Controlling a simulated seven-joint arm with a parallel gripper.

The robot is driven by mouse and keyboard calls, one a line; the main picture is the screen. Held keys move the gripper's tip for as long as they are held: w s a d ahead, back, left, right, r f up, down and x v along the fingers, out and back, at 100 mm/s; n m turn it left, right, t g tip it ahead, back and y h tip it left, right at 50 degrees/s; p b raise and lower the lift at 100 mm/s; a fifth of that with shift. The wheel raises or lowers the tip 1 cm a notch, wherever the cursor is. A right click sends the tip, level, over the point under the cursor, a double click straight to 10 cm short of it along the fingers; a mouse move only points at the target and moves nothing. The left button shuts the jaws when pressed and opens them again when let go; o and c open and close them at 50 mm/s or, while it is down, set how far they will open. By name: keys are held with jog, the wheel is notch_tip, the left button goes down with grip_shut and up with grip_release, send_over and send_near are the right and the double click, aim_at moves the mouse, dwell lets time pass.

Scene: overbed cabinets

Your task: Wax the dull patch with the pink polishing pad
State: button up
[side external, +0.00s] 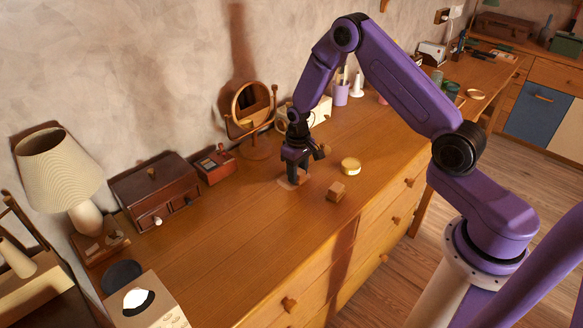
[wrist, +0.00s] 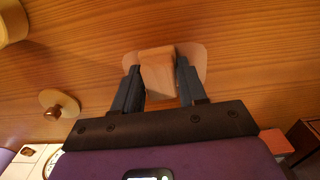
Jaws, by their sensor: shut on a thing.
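My gripper (side external: 294,178) points down at the dresser top, its fingers shut. In the wrist view it also shows (wrist: 160,88), with a pinkish-tan block between the fingers, which I take for the pink polishing pad (wrist: 157,72). A pale, rounded dull patch (wrist: 197,57) shows around and beneath the pad on the wood; it also shows under the fingers in the side view (side external: 285,184). I cannot tell whether the pad touches the surface. In the side view the fingers mostly hide the pad.
A small wooden block (side external: 337,192) and a round yellowish tin (side external: 350,166) stand just right of my gripper. A round mirror on a stand (side external: 253,105), a red box (side external: 214,164) and a dark chest (side external: 155,190) stand behind.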

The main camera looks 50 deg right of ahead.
aim_at(306, 188)
jog(key=shift+s, duration=1.95)
jog(key=shift+s+a, duration=0.1)
jog(key=shift+s, duration=0.2)
jog(key=shift+a, duration=0.45)
jog(key=shift+w, duration=5.5)
jog(key=shift+s, duration=5.5)
notch_tip(306, 188, up, 8)
